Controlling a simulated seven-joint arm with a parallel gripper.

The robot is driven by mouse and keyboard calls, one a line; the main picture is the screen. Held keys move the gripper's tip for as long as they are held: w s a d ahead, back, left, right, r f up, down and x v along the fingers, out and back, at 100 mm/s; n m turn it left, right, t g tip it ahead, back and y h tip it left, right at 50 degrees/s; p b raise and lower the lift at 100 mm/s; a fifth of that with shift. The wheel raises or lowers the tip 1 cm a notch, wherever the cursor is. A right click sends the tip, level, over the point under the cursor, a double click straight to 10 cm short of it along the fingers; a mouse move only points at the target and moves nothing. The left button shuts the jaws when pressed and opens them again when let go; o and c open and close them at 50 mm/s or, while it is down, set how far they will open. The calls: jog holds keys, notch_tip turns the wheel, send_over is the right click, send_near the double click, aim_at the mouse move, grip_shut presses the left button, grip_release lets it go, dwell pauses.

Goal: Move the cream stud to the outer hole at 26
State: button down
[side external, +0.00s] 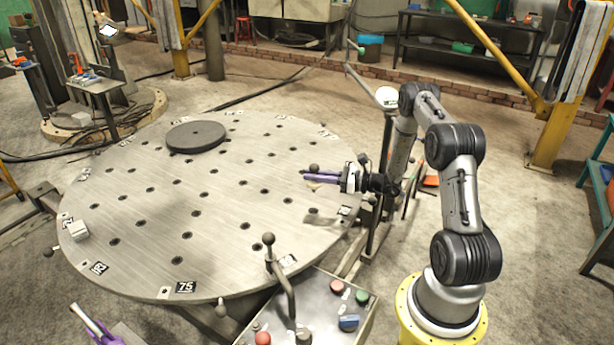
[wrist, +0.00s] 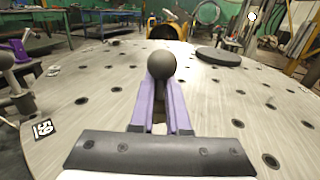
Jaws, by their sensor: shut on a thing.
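My gripper (side external: 308,179) has purple fingers and is over the right part of the round metal table (side external: 215,185), pointing left. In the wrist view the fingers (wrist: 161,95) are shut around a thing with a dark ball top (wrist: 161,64). In the side view a small cream part (side external: 313,186) shows just under the fingers, below that ball; it looks like the cream stud, mostly hidden by the fingers. It appears to be above the table surface. Dark holes cover the table, with number plates near the rim. One plate reads 75 (side external: 185,287); I cannot read a 26.
A low dark disc (side external: 196,136) lies toward the table's back; it also shows in the wrist view (wrist: 218,56). A ball-topped lever (side external: 268,239) rises from the control box (side external: 322,310) at the front. The middle of the table is clear.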

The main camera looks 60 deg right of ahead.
aim_at(314, 190)
jog(key=shift+f, duration=2.7)
jog(key=shift+f, duration=0.25)
jog(key=shift+f, duration=0.35)
jog(key=shift+f, duration=0.35)
jog(key=shift+f, duration=0.3)
jog(key=shift+f, duration=0.7)
jog(key=shift+f, duration=0.2)
jog(key=c, duration=1.2)
grip_release()
